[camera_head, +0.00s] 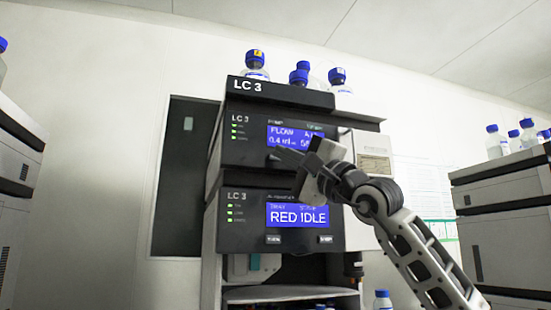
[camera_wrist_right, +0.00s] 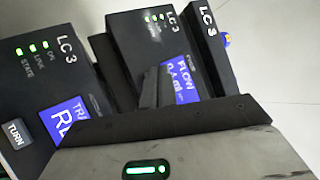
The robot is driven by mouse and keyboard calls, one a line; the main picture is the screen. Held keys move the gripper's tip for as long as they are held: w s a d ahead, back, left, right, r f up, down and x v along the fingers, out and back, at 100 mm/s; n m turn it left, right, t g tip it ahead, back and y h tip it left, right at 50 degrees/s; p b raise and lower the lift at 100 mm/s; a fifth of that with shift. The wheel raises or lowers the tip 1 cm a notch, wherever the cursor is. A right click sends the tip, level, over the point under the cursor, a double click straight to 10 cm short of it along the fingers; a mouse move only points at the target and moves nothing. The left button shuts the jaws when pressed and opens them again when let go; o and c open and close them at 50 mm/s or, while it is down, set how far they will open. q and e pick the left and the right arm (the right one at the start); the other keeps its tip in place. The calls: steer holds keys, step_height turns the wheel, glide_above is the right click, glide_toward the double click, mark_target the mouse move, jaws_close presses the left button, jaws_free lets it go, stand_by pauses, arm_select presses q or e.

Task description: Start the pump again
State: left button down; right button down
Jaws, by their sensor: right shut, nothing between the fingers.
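The pump (camera_head: 245,153) is the upper LC 3 module of the stack, with a blue display (camera_head: 283,136) reading FLOW and 0.4 ml; the rest of its text is partly hidden. It also shows in the right wrist view (camera_wrist_right: 130,38). My right gripper (camera_head: 276,153) is shut and empty, its tips in front of the pump just below the display. Any buttons there are hidden behind the gripper, and I cannot tell whether the tips touch the panel. My left gripper is out of view.
Below the pump is another LC 3 module (camera_head: 240,220) reading RED IDLE, with a TURN button (camera_head: 273,239) and a second button (camera_head: 325,239). Blue-capped bottles (camera_head: 256,65) stand on top of the stack. Other stacks stand at left (camera_head: 18,150) and right (camera_head: 505,200).

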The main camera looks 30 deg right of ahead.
steer(key=s+b, duration=0.1)
steer(key=s, duration=0.1)
steer(key=s+a+b, duration=0.1)
steer(key=s, duration=0.2)
steer(key=shift+a+b, duration=0.1)
steer(key=shift+b, duration=0.25)
stand_by(0.4)
